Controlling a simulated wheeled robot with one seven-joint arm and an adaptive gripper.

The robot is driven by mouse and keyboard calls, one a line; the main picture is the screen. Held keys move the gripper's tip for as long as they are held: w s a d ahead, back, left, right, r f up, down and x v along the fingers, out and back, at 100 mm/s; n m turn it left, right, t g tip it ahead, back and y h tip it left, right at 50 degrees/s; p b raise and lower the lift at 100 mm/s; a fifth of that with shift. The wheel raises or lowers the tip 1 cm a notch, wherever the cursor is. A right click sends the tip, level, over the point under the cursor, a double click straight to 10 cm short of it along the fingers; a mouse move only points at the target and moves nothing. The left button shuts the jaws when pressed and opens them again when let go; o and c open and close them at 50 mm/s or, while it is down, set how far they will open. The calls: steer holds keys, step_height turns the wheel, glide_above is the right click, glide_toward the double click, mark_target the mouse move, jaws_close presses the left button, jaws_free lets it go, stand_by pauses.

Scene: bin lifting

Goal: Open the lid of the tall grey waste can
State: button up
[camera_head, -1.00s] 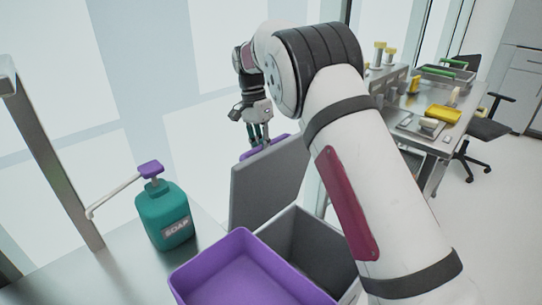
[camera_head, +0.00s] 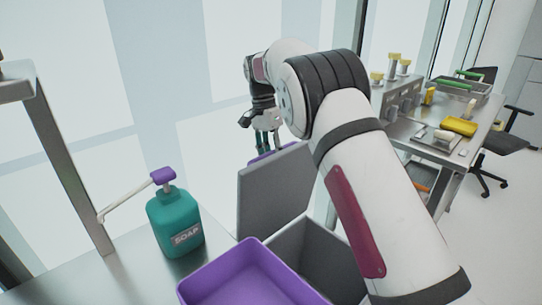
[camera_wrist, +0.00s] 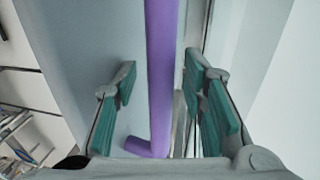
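The tall grey waste can (camera_head: 318,262) stands with its mouth open and its dark inside showing, partly hidden behind my arm. Its grey lid (camera_head: 274,196) is raised and stands steeply on edge at the can's left. A purple handle bar (camera_head: 262,157) runs along the lid's far upper side. My gripper (camera_head: 268,146) is at this handle. In the wrist view, the purple handle (camera_wrist: 162,70) passes between the teal finger pads of my gripper (camera_wrist: 168,98). The fingers are apart, with gaps showing on both sides of the bar.
A purple bin (camera_head: 245,283) is in front of the grey can. A teal soap bottle (camera_head: 175,222) with a purple pump stands on the metal counter (camera_head: 130,275) at left. A workbench (camera_head: 440,140) and black chair (camera_head: 500,145) stand at the right, with clear floor there.

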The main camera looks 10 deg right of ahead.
step_height(320, 180, up, 7)
steer(key=w, duration=0.1)
steer(key=shift+a+r, duration=0.15)
steer(key=shift+a, duration=0.25)
stand_by(0.4)
